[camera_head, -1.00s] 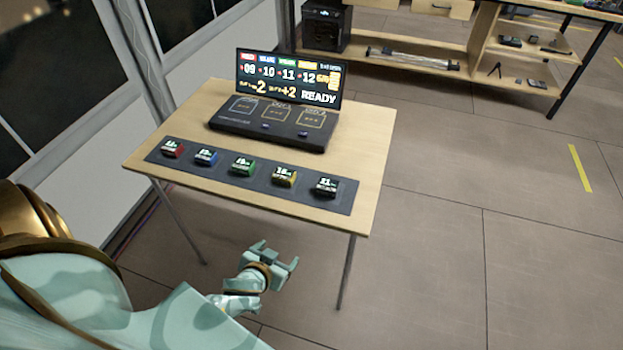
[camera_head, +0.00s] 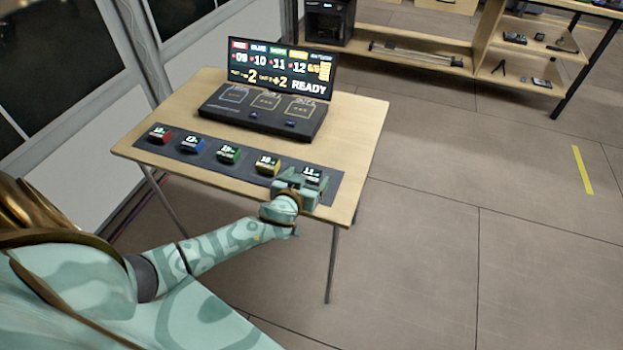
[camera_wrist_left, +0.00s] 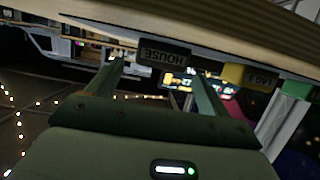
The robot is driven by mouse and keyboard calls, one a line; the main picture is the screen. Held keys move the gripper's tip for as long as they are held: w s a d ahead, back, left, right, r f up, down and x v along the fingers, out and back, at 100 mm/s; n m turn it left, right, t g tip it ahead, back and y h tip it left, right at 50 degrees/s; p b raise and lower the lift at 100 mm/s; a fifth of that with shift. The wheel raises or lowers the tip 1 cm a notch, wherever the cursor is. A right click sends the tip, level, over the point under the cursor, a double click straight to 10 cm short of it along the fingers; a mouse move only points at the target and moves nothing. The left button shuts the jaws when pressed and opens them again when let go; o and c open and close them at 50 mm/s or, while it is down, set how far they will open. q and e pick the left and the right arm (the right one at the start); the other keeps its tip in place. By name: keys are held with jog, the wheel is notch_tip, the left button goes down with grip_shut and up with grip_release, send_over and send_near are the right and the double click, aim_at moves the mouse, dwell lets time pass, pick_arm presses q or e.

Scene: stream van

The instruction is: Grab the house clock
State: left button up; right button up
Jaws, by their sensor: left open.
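The house clock (camera_head: 312,174) is a small dark block with a lit top at the right end of the grey mat (camera_head: 183,158) on the table. In the left wrist view its dark face, labelled HOUSE (camera_wrist_left: 164,56), appears upside down between the fingertips. My left gripper (camera_head: 299,182) is open at the table's front edge, its fingers reaching toward the clock and partly hiding it. I cannot tell whether the fingers touch it. In the left wrist view the gripper (camera_wrist_left: 160,73) has a finger on each side of the label. My right gripper is out of view.
A yellow clock (camera_head: 267,165) sits just left, then green (camera_head: 228,153), blue (camera_head: 192,143) and red (camera_head: 159,133) ones. Behind them stand a dark console (camera_head: 262,112) and a lit screen (camera_head: 281,70). The table (camera_head: 357,130) is bare at the right.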

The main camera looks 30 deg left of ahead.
aim_at(310, 177)
pick_arm(q)
jog(key=x, duration=0.2)
jog(key=b+x, duration=0.1)
jog(key=shift+w+f, duration=0.25)
jog(key=shift+f, duration=0.25)
jog(key=shift+r, duration=0.1)
jog(key=shift+c, duration=0.9)
jog(key=c, duration=0.9)
jog(key=shift+c, duration=0.2)
